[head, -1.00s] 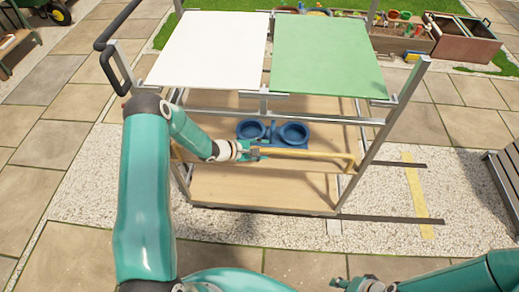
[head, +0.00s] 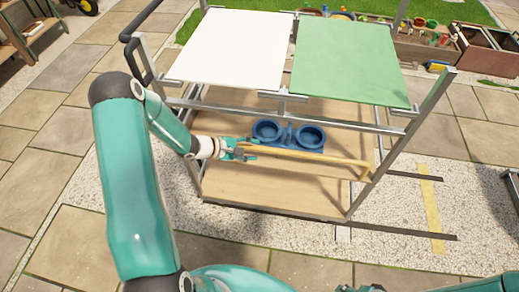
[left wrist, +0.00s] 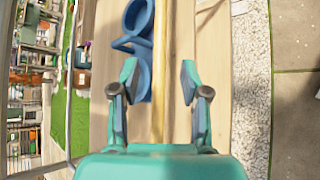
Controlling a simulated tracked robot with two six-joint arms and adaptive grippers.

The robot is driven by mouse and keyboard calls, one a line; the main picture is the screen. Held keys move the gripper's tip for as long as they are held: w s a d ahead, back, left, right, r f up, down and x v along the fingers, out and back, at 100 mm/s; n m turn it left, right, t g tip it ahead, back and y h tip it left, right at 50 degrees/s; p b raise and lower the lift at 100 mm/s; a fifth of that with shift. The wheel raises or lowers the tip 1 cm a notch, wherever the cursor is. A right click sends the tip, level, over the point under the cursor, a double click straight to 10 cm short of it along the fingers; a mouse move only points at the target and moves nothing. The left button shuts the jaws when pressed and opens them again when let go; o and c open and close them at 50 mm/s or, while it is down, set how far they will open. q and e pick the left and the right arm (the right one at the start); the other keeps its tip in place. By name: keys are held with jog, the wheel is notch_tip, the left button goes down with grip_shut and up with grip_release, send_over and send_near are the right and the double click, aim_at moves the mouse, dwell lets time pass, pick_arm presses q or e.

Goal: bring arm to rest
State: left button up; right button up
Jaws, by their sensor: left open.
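My left gripper (head: 240,150) is at the left part of a yellow rail (head: 310,157) along the front of a cart's shelf. In the left wrist view the two teal fingers of this gripper (left wrist: 160,82) stand apart, and the rail (left wrist: 160,40) runs lengthwise between them. Gaps show on both sides of the rail, so the gripper holds nothing. I cannot tell the depth between fingers and rail. Only a small bit of my right gripper (head: 345,288) shows at the bottom edge of the head view; its jaws cannot be made out.
The metal-framed cart has a white panel (head: 238,48) and a green panel (head: 350,62) on top. A blue double-cup holder (head: 289,134) sits on the middle shelf behind the rail. A wooden lower shelf (head: 270,190) is empty. Gravel and paving lie around it.

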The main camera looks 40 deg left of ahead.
pick_arm(q)
jog(key=shift+s+r, duration=0.1)
jog(key=shift+s, duration=0.05)
dwell(0.4)
jog(key=s+d+f+m+g+h, duration=0.1)
jog(key=d+m+g, duration=0.1)
jog(key=d, duration=0.9)
jog(key=s+d+f+m+g+h, duration=0.1)
jog(key=d+f, duration=0.1)
jog(key=d, duration=0.9)
jog(key=s+f+m+g+y, duration=0.2)
jog(key=s+f+m+g, duration=0.1)
jog(key=s+m, duration=0.4)
jog(key=s+f+m+g+y, duration=0.2)
jog(key=s+f+m+g, duration=0.1)
jog(key=s+m, duration=0.4)
jog(key=s+d, duration=0.1)
jog(key=s, duration=0.2)
jog(key=shift+f+m, duration=0.25)
jog(key=shift+m, duration=0.05)
